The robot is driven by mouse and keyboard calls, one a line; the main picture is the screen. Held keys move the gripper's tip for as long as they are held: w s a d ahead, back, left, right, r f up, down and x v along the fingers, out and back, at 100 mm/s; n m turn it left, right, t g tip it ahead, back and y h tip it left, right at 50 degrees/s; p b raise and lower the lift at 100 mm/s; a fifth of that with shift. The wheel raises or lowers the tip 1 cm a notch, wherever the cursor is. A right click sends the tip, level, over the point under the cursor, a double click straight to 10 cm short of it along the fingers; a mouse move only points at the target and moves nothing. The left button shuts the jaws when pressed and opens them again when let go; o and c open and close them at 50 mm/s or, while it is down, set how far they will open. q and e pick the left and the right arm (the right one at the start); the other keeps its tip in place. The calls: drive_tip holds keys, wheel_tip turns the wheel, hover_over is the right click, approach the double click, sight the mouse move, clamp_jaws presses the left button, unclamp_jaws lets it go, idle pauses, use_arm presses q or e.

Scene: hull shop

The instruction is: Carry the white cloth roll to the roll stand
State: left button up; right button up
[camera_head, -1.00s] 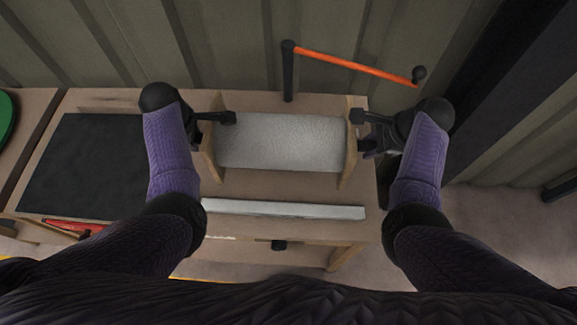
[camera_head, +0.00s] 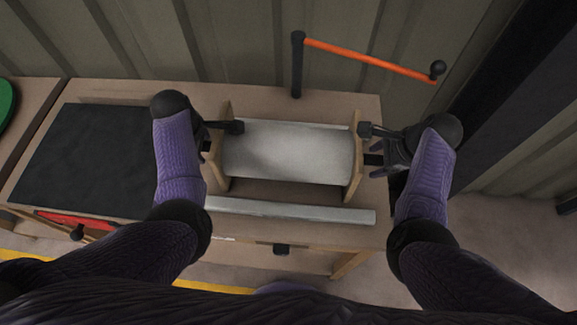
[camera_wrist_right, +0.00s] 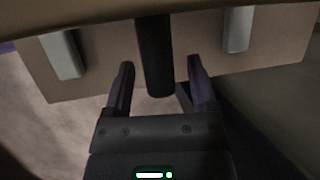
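The white cloth roll (camera_head: 287,152) lies level between the two upright wooden end boards of the roll stand (camera_head: 224,178), which sits on a wooden bench. My left gripper (camera_head: 225,137) is at the roll's left end by the left board; whether its fingers are open is hidden. My right gripper (camera_head: 368,145) is just outside the right board. In the right wrist view its two fingers (camera_wrist_right: 158,85) are apart, with a dark rod (camera_wrist_right: 155,50) between them and gaps on both sides. The rod seems to be the roll's core end.
A black mat (camera_head: 85,155) covers the bench's left side. A pale bar (camera_head: 290,211) runs along the front edge. An orange arm (camera_head: 365,59) on a black post (camera_head: 297,65) stands behind the stand. A corrugated wall is close behind, and a dark column (camera_head: 490,85) at right.

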use_arm(q)
wheel_tip(320, 180, up, 12)
drive_tip(key=s, duration=0.2)
use_arm(e)
drive_tip(key=v, duration=1.2)
use_arm(q)
drive_tip(key=shift+s+f, duration=0.1)
drive_tip(key=shift+f, duration=0.05)
